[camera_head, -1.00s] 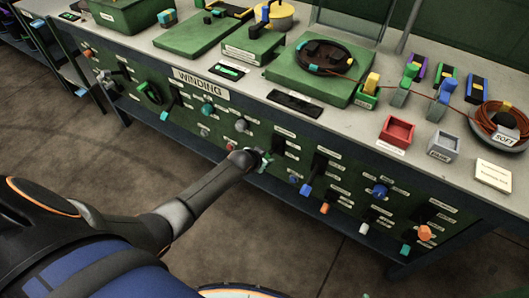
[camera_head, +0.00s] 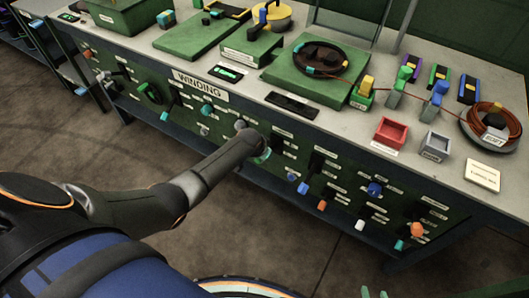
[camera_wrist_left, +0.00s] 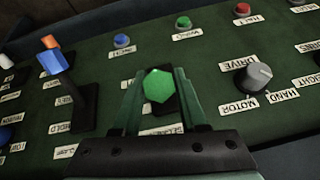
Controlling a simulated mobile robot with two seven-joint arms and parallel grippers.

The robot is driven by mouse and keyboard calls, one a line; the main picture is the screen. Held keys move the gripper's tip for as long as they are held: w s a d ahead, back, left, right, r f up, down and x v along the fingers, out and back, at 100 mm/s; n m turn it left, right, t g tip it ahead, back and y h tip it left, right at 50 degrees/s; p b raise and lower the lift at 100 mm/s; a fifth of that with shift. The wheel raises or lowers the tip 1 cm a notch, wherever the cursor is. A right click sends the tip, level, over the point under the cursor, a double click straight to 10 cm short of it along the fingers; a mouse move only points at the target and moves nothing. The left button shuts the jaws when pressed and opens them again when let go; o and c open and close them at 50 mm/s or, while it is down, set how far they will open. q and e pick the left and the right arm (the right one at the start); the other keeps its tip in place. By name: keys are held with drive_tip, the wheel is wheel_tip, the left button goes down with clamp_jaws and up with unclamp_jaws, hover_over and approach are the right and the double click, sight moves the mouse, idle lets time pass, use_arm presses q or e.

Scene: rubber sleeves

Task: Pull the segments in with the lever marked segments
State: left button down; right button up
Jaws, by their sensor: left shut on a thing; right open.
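In the left wrist view a lever with a green faceted knob (camera_wrist_left: 158,85) stands on the green panel. My left gripper (camera_wrist_left: 157,78) is shut around this lever, one finger on each side. A label beneath it is partly covered by the gripper; it seems to begin "SEGME". In the head view my left arm reaches the panel's front, and its wrist hides most of the left gripper (camera_head: 262,155) and the lever.
Beside the held lever are a blue-handled lever (camera_wrist_left: 62,72), a grey drive knob (camera_wrist_left: 252,78) and blue, green and red buttons. Coloured levers (camera_head: 304,187) line the panel to the right. The bench top (camera_head: 330,118) carries the winding parts, and bare floor lies in front.

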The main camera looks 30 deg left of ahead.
use_arm(q)
drive_tip(key=shift+c, duration=2.2)
unclamp_jaws()
drive_tip(key=shift+r, duration=0.15)
drive_tip(key=shift+s+r, duration=0.1)
drive_tip(key=shift+r, duration=0.15)
drive_tip(key=p+v, duration=0.4)
drive_tip(key=v, duration=0.7)
drive_tip(key=shift+s+r, duration=0.3)
